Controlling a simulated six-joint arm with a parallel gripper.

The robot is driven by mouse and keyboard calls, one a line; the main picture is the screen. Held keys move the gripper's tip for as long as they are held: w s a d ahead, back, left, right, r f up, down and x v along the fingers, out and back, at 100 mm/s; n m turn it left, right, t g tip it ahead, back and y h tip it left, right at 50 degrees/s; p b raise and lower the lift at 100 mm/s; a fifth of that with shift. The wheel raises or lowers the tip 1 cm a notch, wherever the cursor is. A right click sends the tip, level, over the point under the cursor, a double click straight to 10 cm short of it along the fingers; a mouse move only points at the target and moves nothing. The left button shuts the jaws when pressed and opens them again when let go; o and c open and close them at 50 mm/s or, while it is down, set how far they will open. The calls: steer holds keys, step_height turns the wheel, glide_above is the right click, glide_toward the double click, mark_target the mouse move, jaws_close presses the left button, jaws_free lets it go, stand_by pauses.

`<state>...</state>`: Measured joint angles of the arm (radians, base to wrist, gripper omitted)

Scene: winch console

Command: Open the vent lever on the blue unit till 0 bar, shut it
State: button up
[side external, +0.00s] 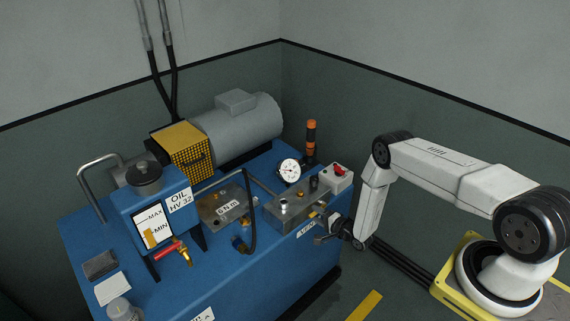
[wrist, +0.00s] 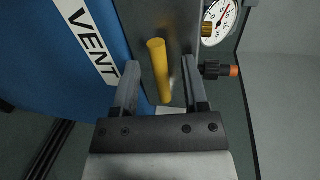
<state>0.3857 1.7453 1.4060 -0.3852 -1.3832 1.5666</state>
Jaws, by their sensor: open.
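The blue unit (side external: 275,275) fills the middle of the side view. A yellow vent lever (wrist: 159,70) shows in the wrist view against a grey metal block (wrist: 168,30). A white VENT label (wrist: 88,40) is on the blue face to its left. My gripper (wrist: 162,82) is open, with one finger on each side of the lever; I see gaps and no clear contact. In the side view my gripper (side external: 326,230) is at the block's front right, partly hiding the lever. The pressure gauge (side external: 290,170) has a white dial; it is partly cut off in the wrist view (wrist: 220,18), and its reading is too small to tell.
A grey box with a red button (side external: 339,177) and an orange-topped post (side external: 311,138) stand near the gauge. A black hose (side external: 251,225) loops left of the block. An oil tank (side external: 155,215) with a red-handled tap (side external: 170,247) is further left.

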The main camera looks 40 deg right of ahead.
jaws_close()
stand_by(1.4)
